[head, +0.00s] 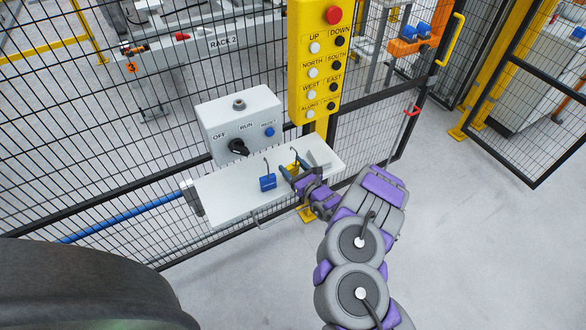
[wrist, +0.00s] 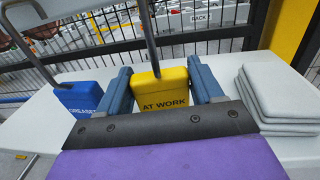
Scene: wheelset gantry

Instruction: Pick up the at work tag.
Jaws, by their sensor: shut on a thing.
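The yellow at work tag (wrist: 163,92), with a dark hook rising from its top, is between the two blue fingers of my gripper (wrist: 164,86) in the wrist view. The fingers are shut on its sides. In the head view my gripper (head: 294,174) is over the right part of the white shelf (head: 225,200), with the yellow tag (head: 294,167) partly hidden by it. I cannot tell whether the tag still touches the shelf. A blue tag (wrist: 87,98) with a hook, its lettering partly covered, stands to the left; it also shows in the head view (head: 268,182).
A stack of grey cloths or pads (wrist: 270,95) lies close to the right of my gripper. A grey control box (head: 238,120) and a yellow button panel (head: 318,65) stand behind the shelf against the mesh fence. The left part of the shelf is clear.

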